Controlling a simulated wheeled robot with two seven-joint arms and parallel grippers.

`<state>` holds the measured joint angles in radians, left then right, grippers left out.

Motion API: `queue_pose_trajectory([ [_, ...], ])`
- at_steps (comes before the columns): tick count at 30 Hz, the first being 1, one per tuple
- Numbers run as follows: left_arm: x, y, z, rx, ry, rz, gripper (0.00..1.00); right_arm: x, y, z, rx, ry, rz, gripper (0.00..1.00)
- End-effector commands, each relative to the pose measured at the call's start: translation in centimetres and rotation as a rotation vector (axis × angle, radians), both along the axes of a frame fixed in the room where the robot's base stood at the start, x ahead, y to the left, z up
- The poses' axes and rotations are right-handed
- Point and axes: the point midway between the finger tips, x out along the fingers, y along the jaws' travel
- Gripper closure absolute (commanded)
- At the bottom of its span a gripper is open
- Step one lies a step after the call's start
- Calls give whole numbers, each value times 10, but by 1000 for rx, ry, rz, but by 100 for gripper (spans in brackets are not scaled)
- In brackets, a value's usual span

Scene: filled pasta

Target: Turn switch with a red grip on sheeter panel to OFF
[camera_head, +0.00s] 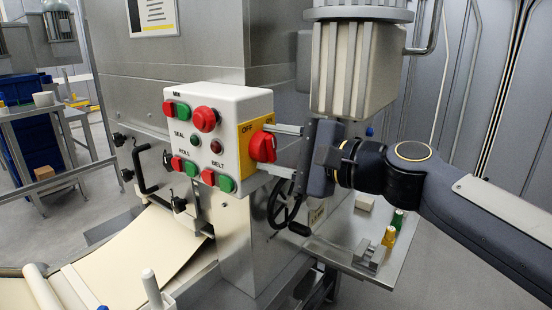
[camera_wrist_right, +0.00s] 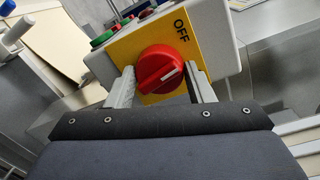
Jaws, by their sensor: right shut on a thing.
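The red grip (camera_head: 263,147) of the switch sits on a yellow plate (camera_head: 243,134) on the right side face of the white panel box (camera_head: 235,103). My right gripper (camera_head: 267,148) is shut on the red grip, a finger on either side. In the right wrist view the red grip (camera_wrist_right: 160,70) lies between the two fingers (camera_wrist_right: 160,79), and its white mark points right, not straight at OFF. My left gripper is not in view.
Red and green buttons (camera_head: 205,119) cover the panel's front. A grey motor housing (camera_head: 355,65) hangs just above my right gripper. A black handwheel (camera_head: 284,203) sits close below it. Dough (camera_head: 150,245) lies on the belt at lower left.

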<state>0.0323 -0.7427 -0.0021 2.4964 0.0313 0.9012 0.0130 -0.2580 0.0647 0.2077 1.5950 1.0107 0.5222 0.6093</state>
Motion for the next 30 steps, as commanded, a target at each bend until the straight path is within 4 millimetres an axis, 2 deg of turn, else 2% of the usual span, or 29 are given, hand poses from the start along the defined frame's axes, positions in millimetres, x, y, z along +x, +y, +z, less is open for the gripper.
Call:
queue_pose_trajectory([
  [3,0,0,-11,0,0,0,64,0,0,-3,-66,-91,1,75],
  [15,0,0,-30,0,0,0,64,-1,1,-2,-252,-346,1,75],
  [30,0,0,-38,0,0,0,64,-1,1,-1,-342,-468,2,75],
])
